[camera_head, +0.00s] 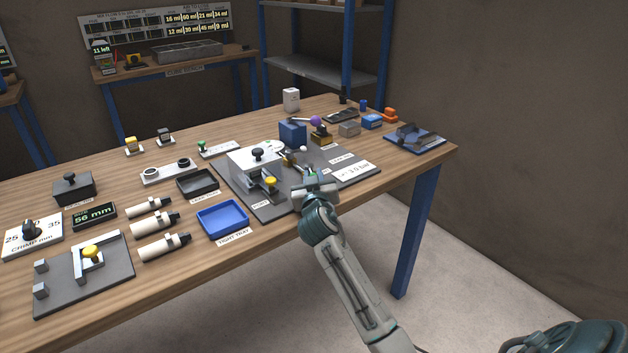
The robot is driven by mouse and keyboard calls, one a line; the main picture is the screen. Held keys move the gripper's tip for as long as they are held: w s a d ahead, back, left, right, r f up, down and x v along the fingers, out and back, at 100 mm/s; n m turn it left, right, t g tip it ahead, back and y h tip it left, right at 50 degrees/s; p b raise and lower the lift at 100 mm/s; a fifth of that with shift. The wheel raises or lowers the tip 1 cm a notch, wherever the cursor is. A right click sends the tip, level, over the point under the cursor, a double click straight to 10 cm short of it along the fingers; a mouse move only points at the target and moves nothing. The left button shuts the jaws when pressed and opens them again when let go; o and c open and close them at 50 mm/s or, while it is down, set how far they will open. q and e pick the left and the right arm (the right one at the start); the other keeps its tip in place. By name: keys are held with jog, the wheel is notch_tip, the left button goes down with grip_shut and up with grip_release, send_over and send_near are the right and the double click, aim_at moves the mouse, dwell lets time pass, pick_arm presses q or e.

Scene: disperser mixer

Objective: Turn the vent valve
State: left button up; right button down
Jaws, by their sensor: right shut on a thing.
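My right gripper (295,171) reaches in from the front, over the right part of a dark grey base plate (345,158). It is shut on a small part just right of the white box-shaped unit (251,163). The gripper largely hides that part, and I cannot read a label on it, so I cannot tell for sure that it is the vent valve. The white unit has a black knob on top and a yellow knob (270,181) at its front right. A small white knob (303,149) stands just behind the gripper. My left gripper is not in view.
A dark blue block (292,134) and a brass block (321,138) with a purple-knobbed lever (315,120) stand behind the gripper. A blue tray (222,218) and several white cylinders lie to the left. The table's front edge runs beneath my arm.

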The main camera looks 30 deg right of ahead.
jog(key=c, duration=1.3)
grip_release()
jog(key=shift+s, duration=0.2)
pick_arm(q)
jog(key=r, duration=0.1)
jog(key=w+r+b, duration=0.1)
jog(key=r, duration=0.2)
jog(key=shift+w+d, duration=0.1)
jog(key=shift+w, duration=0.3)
pick_arm(e)
jog(key=v, duration=1)
jog(key=shift+s+a, duration=0.1)
jog(key=shift+s, duration=0.15)
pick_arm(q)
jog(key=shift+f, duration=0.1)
pick_arm(e)
jog(key=shift+o, duration=0.5)
